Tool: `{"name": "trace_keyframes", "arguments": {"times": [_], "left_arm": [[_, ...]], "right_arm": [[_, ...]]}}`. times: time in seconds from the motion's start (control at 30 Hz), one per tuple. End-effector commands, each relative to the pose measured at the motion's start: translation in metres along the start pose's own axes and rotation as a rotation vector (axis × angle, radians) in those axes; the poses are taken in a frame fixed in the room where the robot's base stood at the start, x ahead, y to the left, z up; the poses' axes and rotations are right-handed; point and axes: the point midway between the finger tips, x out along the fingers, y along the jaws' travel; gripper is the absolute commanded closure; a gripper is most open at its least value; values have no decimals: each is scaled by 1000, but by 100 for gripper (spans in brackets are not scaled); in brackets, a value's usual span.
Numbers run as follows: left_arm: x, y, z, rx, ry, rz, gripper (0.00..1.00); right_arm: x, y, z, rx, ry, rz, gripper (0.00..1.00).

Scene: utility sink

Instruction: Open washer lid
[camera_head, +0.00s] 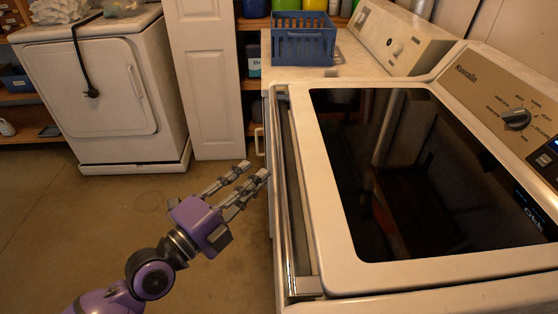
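The washer (297,167) is a white top-loading machine on the right. Its lid, with a large dark glass panel (400,170) in a white frame, lies flat and looks closed. A metallic strip (291,200) runs along the washer's left front edge. My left gripper (254,177) is purple and grey. It is left of that edge, over the floor, with its fingers pointing up and right. Its fingers are apart and nothing shows between them. A small gap seems to separate the fingertips from the washer. My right gripper is not in view.
The washer's control panel (512,100) with a knob rises along the right. A blue basket (303,47) stands on the white machine behind. A white dryer-like machine (105,90) stands at the back left. The floor (90,215) on the left is clear.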

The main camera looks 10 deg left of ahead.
Motion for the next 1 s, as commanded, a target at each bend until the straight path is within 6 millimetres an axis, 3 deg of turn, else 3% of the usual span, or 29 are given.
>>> {"name": "trace_keyframes", "arguments": {"times": [0.23,0.63,1.0], "left_arm": [[18,-17,-4,62,21,-37,78],[77,-19,-5,58,20,-36,78],[85,-15,-5,60,21,-31,78]], "right_arm": [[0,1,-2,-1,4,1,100],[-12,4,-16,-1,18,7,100],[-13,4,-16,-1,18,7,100]]}}
